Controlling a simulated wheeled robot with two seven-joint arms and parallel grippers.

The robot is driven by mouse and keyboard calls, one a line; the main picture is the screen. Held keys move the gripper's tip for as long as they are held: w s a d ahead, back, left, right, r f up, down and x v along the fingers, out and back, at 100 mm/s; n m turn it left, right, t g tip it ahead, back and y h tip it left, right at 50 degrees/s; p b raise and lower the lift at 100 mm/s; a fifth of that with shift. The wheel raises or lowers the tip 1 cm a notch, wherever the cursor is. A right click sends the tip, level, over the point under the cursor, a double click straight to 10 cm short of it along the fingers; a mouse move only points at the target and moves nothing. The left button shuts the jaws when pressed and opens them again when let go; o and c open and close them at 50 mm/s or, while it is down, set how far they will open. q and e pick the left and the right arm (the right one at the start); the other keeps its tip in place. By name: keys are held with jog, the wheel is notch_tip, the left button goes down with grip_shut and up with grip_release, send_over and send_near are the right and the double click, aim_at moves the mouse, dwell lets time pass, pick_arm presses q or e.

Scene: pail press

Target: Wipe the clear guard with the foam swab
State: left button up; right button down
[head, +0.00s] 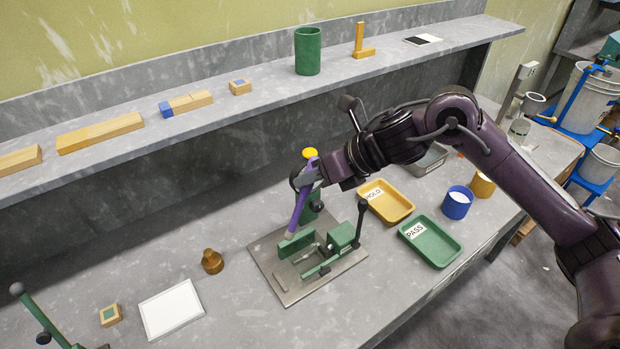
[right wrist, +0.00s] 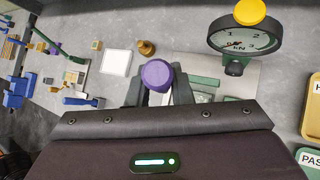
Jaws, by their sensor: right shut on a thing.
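My right gripper (head: 307,178) is shut on a purple swab (head: 299,212), which slants down toward the press. In the right wrist view the swab's round purple end (right wrist: 157,74) shows between the fingers. The swab's lower end is by the green block at the back left of the press; I cannot tell whether it touches. The press has a grey base plate (head: 286,290) and a green body (head: 342,236). The clear guard cannot be made out for certain. A round gauge (right wrist: 244,37) with a yellow cap stands beside the gripper. My left gripper is not in view.
A yellow HOLD tray (head: 402,211) and a green PASS tray (head: 434,250) lie right of the press, with a blue cup (head: 457,204) beyond. A brown knobbed piece (head: 212,262) and a white plate (head: 171,309) lie left. A shelf (head: 260,95) runs behind, above the bench.

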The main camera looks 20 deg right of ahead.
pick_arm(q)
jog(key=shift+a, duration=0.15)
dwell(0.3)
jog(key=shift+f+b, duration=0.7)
